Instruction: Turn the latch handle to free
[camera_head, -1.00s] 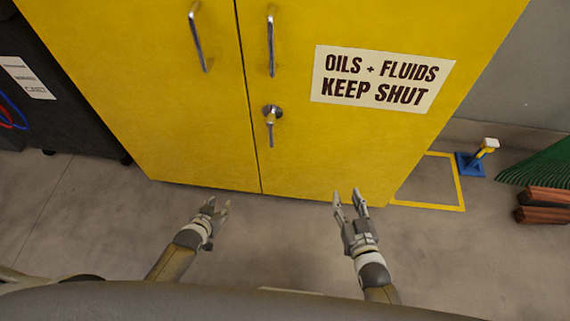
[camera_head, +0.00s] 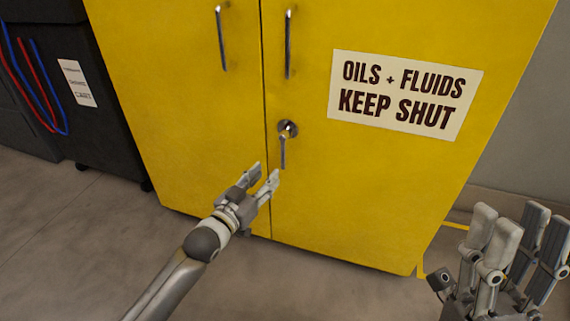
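The latch handle (camera_head: 283,150) is a small metal lever hanging straight down from a round metal plate (camera_head: 288,129) on the right door of the yellow cabinet (camera_head: 400,190). My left gripper (camera_head: 264,176) is just below and left of the handle's lower end, with its fingers apart and nothing between them. It appears apart from the handle, though the depth gap is hard to judge. My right gripper (camera_head: 512,225) is at the lower right, away from the handle, fingers up and spread, holding nothing.
Two vertical pull handles sit above the latch, one on the left door (camera_head: 221,40) and one on the right door (camera_head: 288,45). A sign (camera_head: 405,95) is on the right door. A dark cabinet (camera_head: 110,120) stands at left. The floor in front is clear.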

